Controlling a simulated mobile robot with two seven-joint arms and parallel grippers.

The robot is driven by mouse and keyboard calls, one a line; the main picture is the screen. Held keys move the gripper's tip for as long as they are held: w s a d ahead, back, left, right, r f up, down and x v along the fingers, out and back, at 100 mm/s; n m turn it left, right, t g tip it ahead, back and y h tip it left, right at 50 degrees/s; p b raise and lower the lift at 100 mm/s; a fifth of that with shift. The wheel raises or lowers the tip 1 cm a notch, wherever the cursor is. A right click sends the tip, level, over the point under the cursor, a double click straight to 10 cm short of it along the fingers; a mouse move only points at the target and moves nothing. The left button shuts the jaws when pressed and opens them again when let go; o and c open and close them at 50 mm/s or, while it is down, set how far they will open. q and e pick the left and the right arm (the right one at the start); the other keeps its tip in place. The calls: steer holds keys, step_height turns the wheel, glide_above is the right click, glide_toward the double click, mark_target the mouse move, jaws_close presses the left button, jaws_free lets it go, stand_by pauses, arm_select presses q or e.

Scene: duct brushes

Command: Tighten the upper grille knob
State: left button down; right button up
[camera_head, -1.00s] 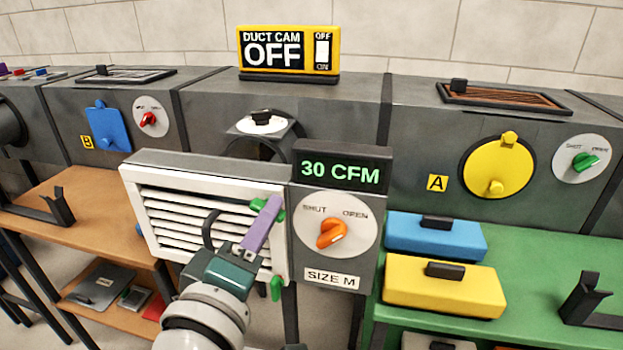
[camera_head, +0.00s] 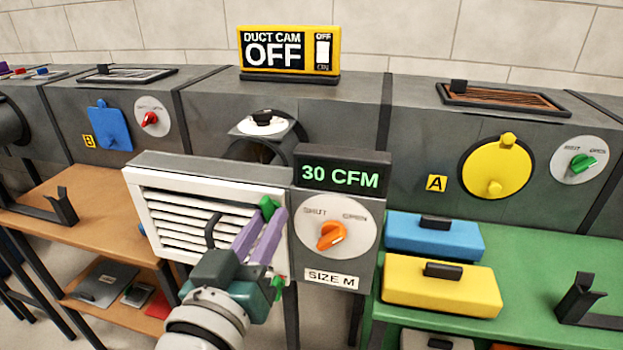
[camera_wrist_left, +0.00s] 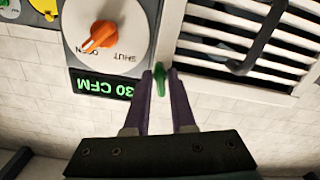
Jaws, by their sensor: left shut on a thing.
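The white louvred grille (camera_head: 148,213) is on the front of the grey duct box, with a green knob at its upper right and another at its lower right. My left gripper (camera_head: 267,216) is at the upper knob (camera_head: 268,204), its purple fingers shut on it. The left wrist view, which is upside down, shows the upper green knob (camera_wrist_left: 161,82) between the fingertips of the gripper (camera_wrist_left: 158,76). The lower green knob (camera_head: 278,284) is partly hidden behind my left gripper. My right gripper is not in view.
Right of the grille is a SHUT/OPEN dial with an orange knob (camera_head: 331,235), under a 30 CFM display (camera_head: 341,176). A dark grille handle (camera_head: 210,229) stands out close to my left gripper. Blue (camera_head: 460,238) and yellow (camera_head: 408,286) boxes sit on the green bench at right.

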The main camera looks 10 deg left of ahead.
arm_select(q)
steer(key=shift+m, duration=1.1)
steer(key=c, duration=0.9)
jaws_free()
steer(key=shift+a, duration=0.1)
steer(key=s+p, duration=0.1)
steer(key=s, duration=0.9)
steer(key=shift+a+p, duration=0.15)
steer(key=shift+p, duration=0.2)
steer(key=shift+w+r, duration=0.1)
